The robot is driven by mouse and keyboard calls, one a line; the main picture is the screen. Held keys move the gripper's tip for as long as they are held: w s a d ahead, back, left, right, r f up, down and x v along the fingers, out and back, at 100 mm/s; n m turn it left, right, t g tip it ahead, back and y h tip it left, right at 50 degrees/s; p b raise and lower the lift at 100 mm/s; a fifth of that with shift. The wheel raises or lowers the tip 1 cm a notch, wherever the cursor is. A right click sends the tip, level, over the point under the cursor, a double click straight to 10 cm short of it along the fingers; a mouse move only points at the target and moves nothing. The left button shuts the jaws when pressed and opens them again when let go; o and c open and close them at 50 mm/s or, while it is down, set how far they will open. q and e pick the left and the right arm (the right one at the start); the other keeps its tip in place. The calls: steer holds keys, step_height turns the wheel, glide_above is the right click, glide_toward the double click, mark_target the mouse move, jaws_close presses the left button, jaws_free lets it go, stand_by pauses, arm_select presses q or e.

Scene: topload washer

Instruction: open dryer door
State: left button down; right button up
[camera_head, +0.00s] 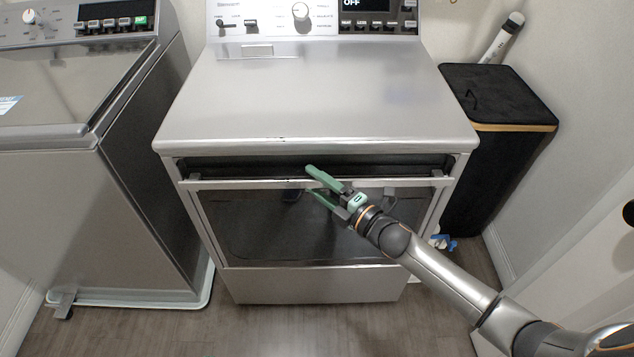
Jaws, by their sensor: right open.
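The silver dryer (320,95) stands in the middle. Its front door (235,225), with a dark window panel, is tilted out at the top, and a dark gap (240,168) shows between its top edge and the dryer body. My right gripper (312,182) has green fingers and is open at the middle of the door's top edge (260,184). One finger lies over the edge and the other is lower, in front of the door. Whether they touch it I cannot tell. My left gripper is not in view.
A topload washer (60,90) stands to the left. A black hamper (500,100) with a wooden band stands to the right of the dryer, by the white wall. The floor (250,325) in front of the dryer is clear.

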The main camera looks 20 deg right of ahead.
jaws_close()
stand_by(0.5)
stand_by(0.9)
